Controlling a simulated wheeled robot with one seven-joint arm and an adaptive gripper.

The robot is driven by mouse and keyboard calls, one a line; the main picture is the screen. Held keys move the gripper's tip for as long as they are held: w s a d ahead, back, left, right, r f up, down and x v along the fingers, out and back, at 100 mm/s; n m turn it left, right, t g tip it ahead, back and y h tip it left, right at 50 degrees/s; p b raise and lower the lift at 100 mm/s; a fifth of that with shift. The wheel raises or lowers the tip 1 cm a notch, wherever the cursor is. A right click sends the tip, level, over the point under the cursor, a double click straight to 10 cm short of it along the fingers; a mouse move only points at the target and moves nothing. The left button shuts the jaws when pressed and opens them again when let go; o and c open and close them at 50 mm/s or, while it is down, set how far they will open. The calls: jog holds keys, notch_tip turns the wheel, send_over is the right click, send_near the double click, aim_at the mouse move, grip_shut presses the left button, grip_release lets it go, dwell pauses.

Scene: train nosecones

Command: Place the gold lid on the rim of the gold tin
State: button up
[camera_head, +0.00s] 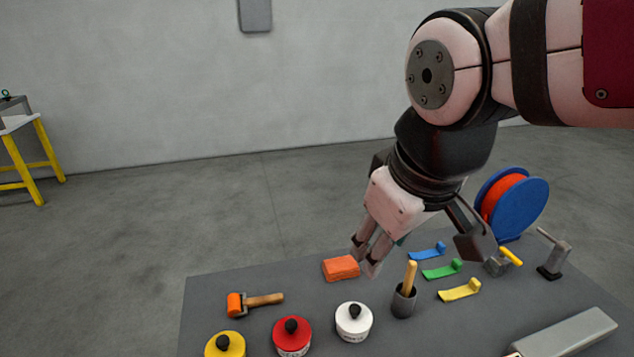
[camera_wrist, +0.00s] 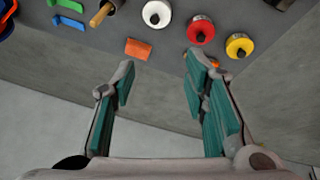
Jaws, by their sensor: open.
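The gold lid (camera_head: 225,343), yellow with a black knob, is at the bottom left of the head view, where the frame edge cuts it off. My gripper (camera_head: 365,258) is open and empty above the bench's far edge, well away from the lid. Its spread fingers show in the wrist view (camera_wrist: 160,70).
A red tin (camera_head: 292,337) and a white tin (camera_head: 353,322) stand beside the gold one.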

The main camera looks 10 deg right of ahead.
jog(key=s+d+m, duration=0.2)
jog(key=s+m, duration=0.1)
jog(key=s+d+m+t, duration=0.1)
jog(key=s, duration=0.1)
jog(key=shift+r, duration=0.15)
jog(key=shift+w, duration=0.1)
dwell(1.0)
